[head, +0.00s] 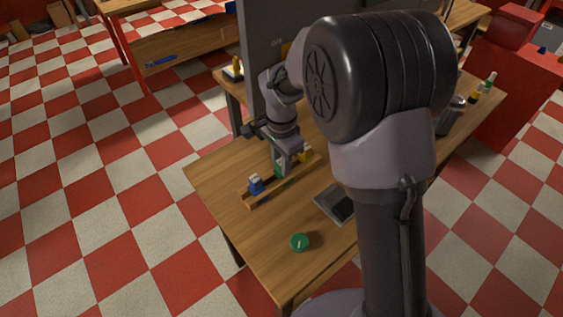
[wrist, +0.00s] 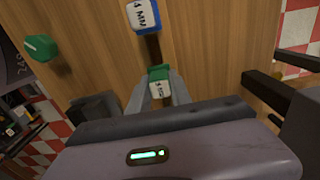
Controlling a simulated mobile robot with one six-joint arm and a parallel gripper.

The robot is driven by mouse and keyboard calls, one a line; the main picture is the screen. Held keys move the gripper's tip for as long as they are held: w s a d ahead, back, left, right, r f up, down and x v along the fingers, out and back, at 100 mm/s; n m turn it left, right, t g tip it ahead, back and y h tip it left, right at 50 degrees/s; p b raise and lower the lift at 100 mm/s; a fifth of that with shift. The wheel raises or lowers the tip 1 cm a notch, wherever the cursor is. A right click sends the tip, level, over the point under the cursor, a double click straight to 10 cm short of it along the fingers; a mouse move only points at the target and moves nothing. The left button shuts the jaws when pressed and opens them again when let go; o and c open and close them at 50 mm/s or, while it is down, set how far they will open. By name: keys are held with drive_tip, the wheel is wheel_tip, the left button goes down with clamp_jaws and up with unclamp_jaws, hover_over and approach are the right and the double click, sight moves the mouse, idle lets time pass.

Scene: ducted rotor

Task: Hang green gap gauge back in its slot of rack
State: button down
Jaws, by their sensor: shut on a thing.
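My gripper (head: 284,163) is low over the wooden rack (head: 268,190) on the workbench. It is shut on the green gap gauge (head: 279,171), at the rack's middle between a blue gauge and a yellow one. In the wrist view the gauge's green top and white labelled face (wrist: 159,88) show between my fingertips (wrist: 160,97). The blue gauge (head: 256,184) stands in the rack to the left; its "4 MM" label also shows in the wrist view (wrist: 146,15). The yellow gauge (head: 305,153) is on the right. Whether the green gauge is seated in a slot cannot be told.
A round green object (head: 299,242) lies near the bench's front edge. A grey tray with a dark inset (head: 333,204) lies right of the rack. A tall grey panel (head: 262,60) stands behind my gripper. Bare bench top (head: 222,180) lies left of the rack.

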idle(0.3)
drive_tip(key=c, duration=1.1)
unclamp_jaws()
drive_tip(key=shift+r, duration=0.1)
wheel_tip(320, 180, up, 17)
drive_tip(key=p, duration=0.7)
drive_tip(key=s+d+r+n+t+y+b, duration=0.1)
drive_tip(key=s+d+r+n+t+b, duration=0.2)
drive_tip(key=s+r, duration=0.55)
drive_tip(key=s+d+f+n+t, duration=0.1)
drive_tip(key=s+n, duration=0.1)
drive_tip(key=s, duration=0.5)
drive_tip(key=s+d+f+n+t+y, duration=0.1)
drive_tip(key=s+d+f, duration=0.1)
drive_tip(key=s, duration=0.5)
drive_tip(key=shift+s+n+t, duration=0.35)
drive_tip(key=shift+n+t, duration=0.05)
